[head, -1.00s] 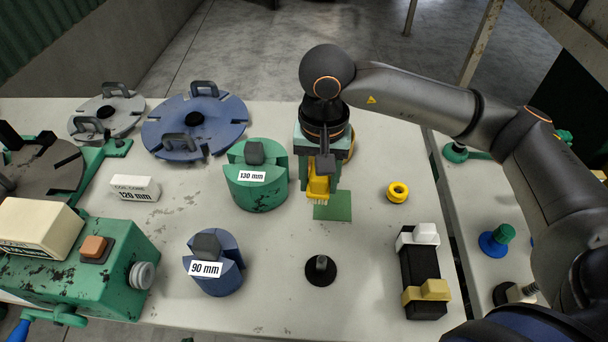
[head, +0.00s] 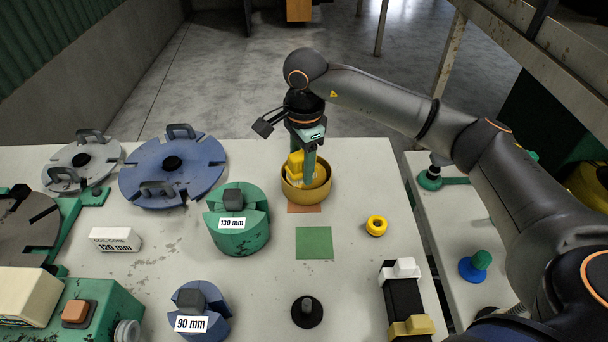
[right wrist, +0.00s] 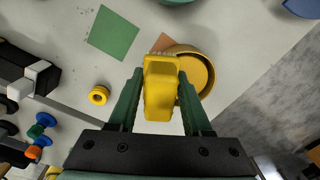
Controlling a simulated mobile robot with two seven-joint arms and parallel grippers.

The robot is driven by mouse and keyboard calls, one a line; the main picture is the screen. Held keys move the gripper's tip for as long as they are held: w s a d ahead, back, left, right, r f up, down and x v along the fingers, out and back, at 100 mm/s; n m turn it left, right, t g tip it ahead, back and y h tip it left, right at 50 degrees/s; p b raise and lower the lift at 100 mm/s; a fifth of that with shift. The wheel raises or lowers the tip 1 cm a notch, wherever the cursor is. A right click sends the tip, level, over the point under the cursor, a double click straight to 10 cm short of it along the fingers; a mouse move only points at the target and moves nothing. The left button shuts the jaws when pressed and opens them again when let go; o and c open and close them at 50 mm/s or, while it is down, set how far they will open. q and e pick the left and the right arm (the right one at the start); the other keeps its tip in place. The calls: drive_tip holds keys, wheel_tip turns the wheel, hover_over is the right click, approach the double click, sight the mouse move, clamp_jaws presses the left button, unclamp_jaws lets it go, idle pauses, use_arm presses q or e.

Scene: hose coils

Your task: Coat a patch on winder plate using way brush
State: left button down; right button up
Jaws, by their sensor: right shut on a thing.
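My right gripper (head: 309,168) is shut on a yellow brush (head: 295,163), which also shows between the fingers in the right wrist view (right wrist: 160,88). The brush is at the opening of a mustard-yellow bowl (head: 304,197); its bristles overlap the bowl's inside, and I cannot tell if they touch the bottom. The bowl stands at the back of an orange square (head: 304,209). A dark slotted round plate (head: 22,222), which looks like the winder plate, is at the left edge, partly cut off. My left gripper is not in view.
A green square (head: 314,243) lies clear in front of the bowl. A green 130 mm core (head: 240,240) and blue slotted disc (head: 173,172) stand between bowl and winder. A yellow ring (head: 376,225) and black block (head: 404,300) are at right.

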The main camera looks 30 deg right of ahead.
drive_tip(key=w+d+m, duration=0.1)
drive_tip(key=w+m, duration=0.1)
drive_tip(key=m, duration=0.3)
drive_tip(key=w+d+m+p, duration=0.1)
drive_tip(key=w+m, duration=0.1)
drive_tip(key=m, duration=0.2)
drive_tip(key=w+d+m+p, duration=0.1)
drive_tip(key=w+d+m, duration=0.1)
drive_tip(key=m, duration=0.3)
drive_tip(key=shift+m, duration=0.3)
wheel_tip(320, 180, down, 6)
drive_tip(key=b, duration=0.3)
drive_tip(key=shift+r+b, duration=0.15)
drive_tip(key=shift+b, duration=0.25)
drive_tip(key=shift+s+f+b, duration=0.15)
drive_tip(key=shift+f+b, duration=0.15)
drive_tip(key=shift+f, duration=0.3)
idle(1.0)
wheel_tip(320, 180, up, 7)
drive_tip(key=p, duration=0.5)
